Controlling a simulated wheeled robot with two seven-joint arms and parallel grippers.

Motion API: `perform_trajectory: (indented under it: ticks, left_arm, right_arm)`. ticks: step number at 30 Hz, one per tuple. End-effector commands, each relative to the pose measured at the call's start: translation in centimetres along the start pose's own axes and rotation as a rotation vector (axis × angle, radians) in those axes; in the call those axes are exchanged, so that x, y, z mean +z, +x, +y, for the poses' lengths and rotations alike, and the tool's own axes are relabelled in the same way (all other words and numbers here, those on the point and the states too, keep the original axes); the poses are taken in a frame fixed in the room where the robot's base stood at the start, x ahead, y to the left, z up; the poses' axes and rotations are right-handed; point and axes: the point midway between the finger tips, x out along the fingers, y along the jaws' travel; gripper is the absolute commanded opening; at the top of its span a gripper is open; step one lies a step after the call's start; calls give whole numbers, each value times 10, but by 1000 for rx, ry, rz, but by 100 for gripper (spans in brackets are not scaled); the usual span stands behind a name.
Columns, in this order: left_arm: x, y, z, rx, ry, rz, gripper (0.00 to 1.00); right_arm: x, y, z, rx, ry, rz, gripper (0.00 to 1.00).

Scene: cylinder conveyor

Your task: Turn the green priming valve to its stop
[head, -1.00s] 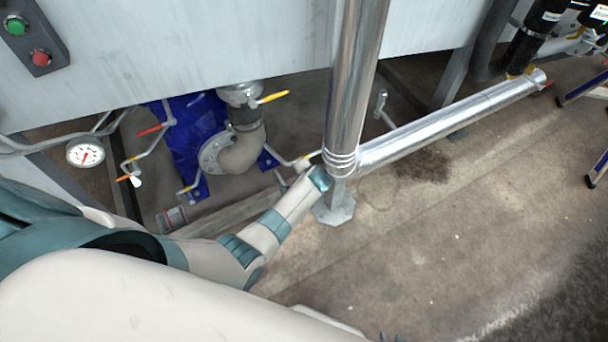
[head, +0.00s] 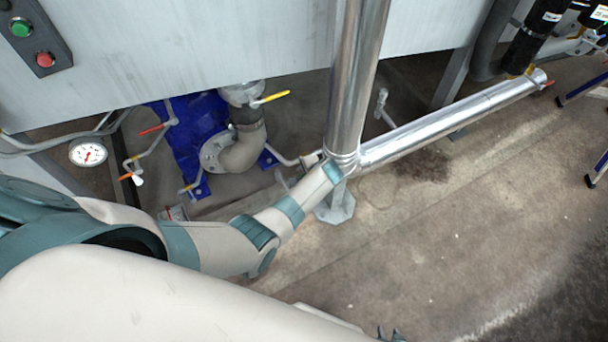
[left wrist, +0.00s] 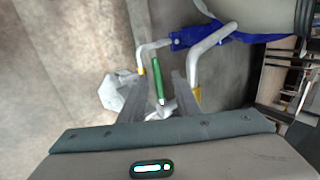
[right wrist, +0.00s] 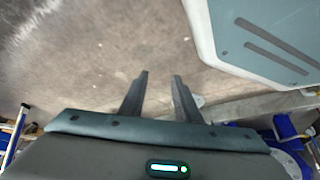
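The green valve handle (left wrist: 157,80) shows in the left wrist view, on a grey pipe with yellow-marked fittings. My left gripper (left wrist: 158,88) is open, with one finger on each side of the green handle in that view. I see no clear contact, and I cannot tell how deep the handle sits between the fingers. In the head view my left forearm reaches to the upright silver pipe (head: 353,85), and the green handle is hidden there. My right gripper (right wrist: 160,82) is open and empty above bare floor; its fingertips (head: 390,334) show at the head view's bottom edge.
A blue pump (head: 190,130) with a grey elbow pipe stands left of the silver pipe. Yellow (head: 270,97) and red (head: 152,130) lever handles and a round gauge (head: 88,153) are nearby. A long silver pipe (head: 455,118) runs right.

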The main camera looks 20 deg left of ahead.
Motion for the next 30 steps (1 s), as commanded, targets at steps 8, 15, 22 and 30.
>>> perform_trajectory:
  ticks: [8, 15, 22, 30]
  left_arm:
    - [0, 0, 0, 0, -1, 0, 30]
    - [0, -12, 0, 1, -1, 1, 30]
    - [0, -41, 0, 1, -1, 2, 30]
    - [-1, -88, 0, 1, -2, 4, 30]
  right_arm:
    - [0, 0, 0, 0, 0, 0, 30]
    - [-7, -4, -1, -1, -1, 25, 30]
    - [-13, -6, -10, -12, -7, 76, 30]
    - [-24, -10, -17, -21, -10, 137, 30]
